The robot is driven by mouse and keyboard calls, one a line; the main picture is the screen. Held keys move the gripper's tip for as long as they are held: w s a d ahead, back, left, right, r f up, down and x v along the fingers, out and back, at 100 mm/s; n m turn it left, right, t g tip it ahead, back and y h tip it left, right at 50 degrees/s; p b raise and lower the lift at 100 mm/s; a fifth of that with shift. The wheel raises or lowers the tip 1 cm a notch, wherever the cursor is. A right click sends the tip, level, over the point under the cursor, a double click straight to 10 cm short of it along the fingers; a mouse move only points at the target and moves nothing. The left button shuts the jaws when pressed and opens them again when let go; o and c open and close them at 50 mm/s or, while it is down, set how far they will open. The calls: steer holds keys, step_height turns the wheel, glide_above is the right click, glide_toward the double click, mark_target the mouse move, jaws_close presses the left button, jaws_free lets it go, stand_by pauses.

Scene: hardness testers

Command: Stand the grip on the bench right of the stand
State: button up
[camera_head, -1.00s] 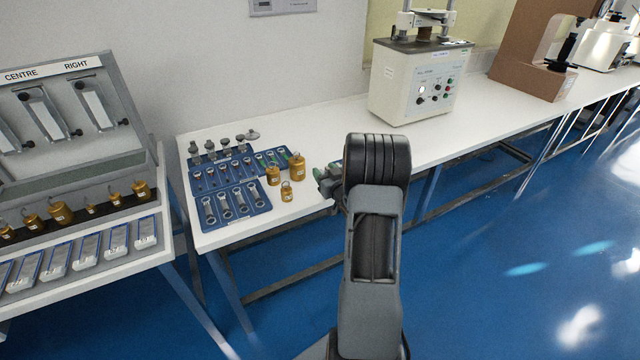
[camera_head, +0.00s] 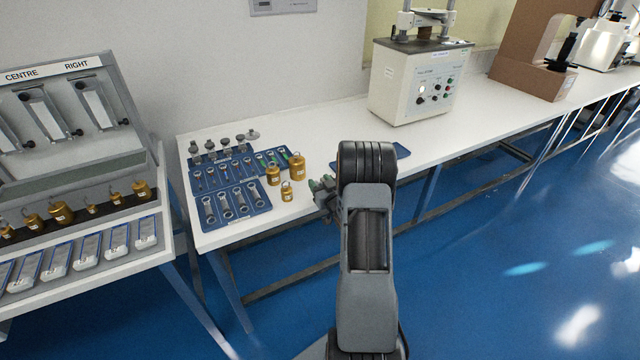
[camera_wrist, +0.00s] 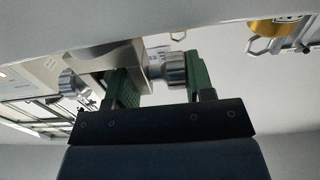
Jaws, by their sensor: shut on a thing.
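My gripper (camera_head: 323,190) is at the front edge of the long bench, just right of the brass weights, its tip partly hidden by my arm in the head view. In the wrist view my gripper (camera_wrist: 162,82) has its green fingers shut on the grip (camera_wrist: 105,57), a grey metal block with knurled silver knobs. The grip is hard to make out in the head view. A sloped grey stand (camera_head: 75,165) with CENTRE and RIGHT labels is on the left table; I cannot tell whether it is the task's stand.
The long white bench (camera_head: 335,125) carries blue trays of spanners (camera_head: 235,203), brass weights (camera_head: 297,168) and small grey fixtures (camera_head: 225,145). A cream testing machine (camera_head: 418,85) stands further right. A blue mat (camera_head: 403,151) shows beside my arm. Bare bench lies behind my gripper.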

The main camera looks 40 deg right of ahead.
steer(key=o, duration=0.7)
steer(key=shift+f, duration=0.15)
steer(key=o, duration=0.5)
